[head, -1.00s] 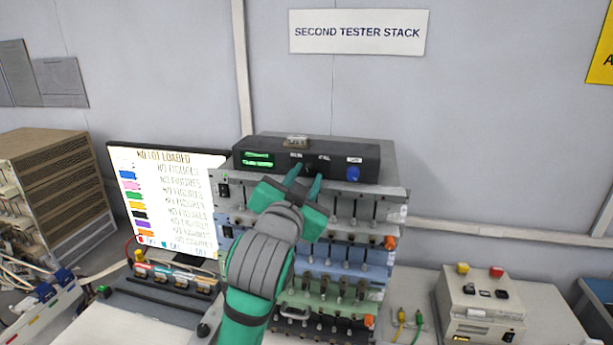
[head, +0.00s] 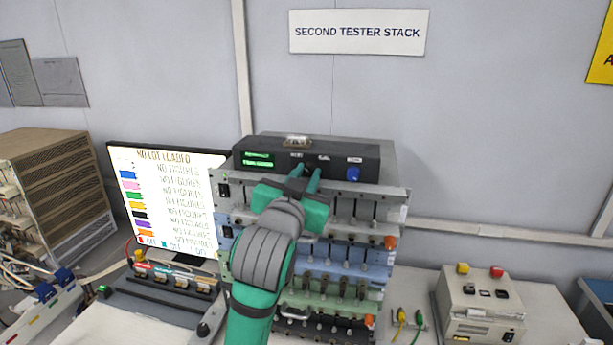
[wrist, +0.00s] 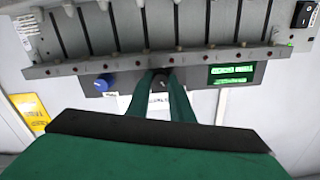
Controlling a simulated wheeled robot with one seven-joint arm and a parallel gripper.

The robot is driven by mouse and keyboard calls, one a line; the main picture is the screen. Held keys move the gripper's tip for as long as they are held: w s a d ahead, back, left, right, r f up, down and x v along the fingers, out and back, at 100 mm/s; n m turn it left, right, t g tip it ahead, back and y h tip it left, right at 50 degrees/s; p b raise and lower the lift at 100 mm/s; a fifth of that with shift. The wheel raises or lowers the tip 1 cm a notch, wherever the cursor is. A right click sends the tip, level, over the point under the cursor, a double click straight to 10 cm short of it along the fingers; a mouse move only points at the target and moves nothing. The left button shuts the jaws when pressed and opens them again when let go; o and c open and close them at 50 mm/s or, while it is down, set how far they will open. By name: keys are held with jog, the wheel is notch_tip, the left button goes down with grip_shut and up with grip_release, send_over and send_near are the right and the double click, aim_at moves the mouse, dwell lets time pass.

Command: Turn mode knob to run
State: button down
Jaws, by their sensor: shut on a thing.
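The black control unit (head: 340,149) sits on top of the tester stack, with a lit green display at its left and a blue knob (head: 352,174) at its right. My gripper (head: 304,177) reaches the unit's front from below, between the display and the blue knob. In the wrist view my two green fingers (wrist: 161,82) are closed around a small dark mode knob (wrist: 160,73) on the panel. The fingers hide most of this knob, so its pointer cannot be read. The blue knob (wrist: 105,82) stands clear beside the fingers.
The tester stack's lower modules (head: 345,257) carry rows of toggles and cables below the unit. A monitor (head: 165,195) stands to the left. A beige box (head: 482,303) with yellow and red buttons stands at the right.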

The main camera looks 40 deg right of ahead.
jog(key=shift+n, duration=1)
jog(key=c, duration=1.8)
grip_release()
jog(key=shift+c, duration=0.2)
jog(key=v, duration=1.1)
jog(key=shift+d, duration=0.1)
